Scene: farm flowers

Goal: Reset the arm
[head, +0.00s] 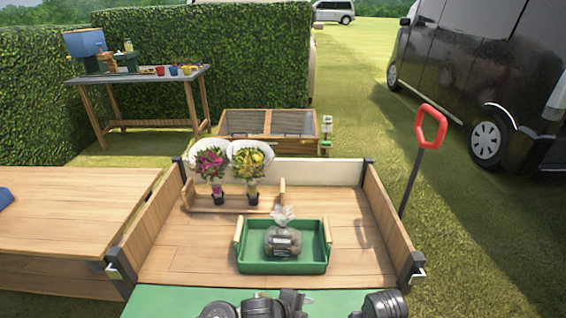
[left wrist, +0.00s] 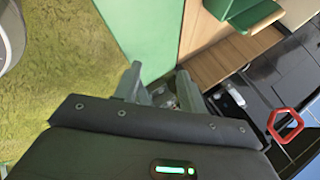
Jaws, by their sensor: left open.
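My left gripper (left wrist: 159,80) shows in the left wrist view with its two grey fingers apart. Nothing is clearly held between them; small grey parts behind the fingers are hard to make out. Past the fingers lie a green panel, wooden boards and grass. In the head view, only dark grey parts of my arms show at the bottom edge, below the wooden cart bed (head: 185,255). No fingers can be made out there. My right gripper is not seen.
The cart holds a green tray (head: 318,232) with a clear bag (head: 283,240), and two bouquets (head: 212,165) (head: 250,162) in a wooden rack (head: 272,194). A red-handled tool (head: 432,127) stands at its right. A wooden table (head: 75,205) is at left, a black van (head: 480,70) at right.

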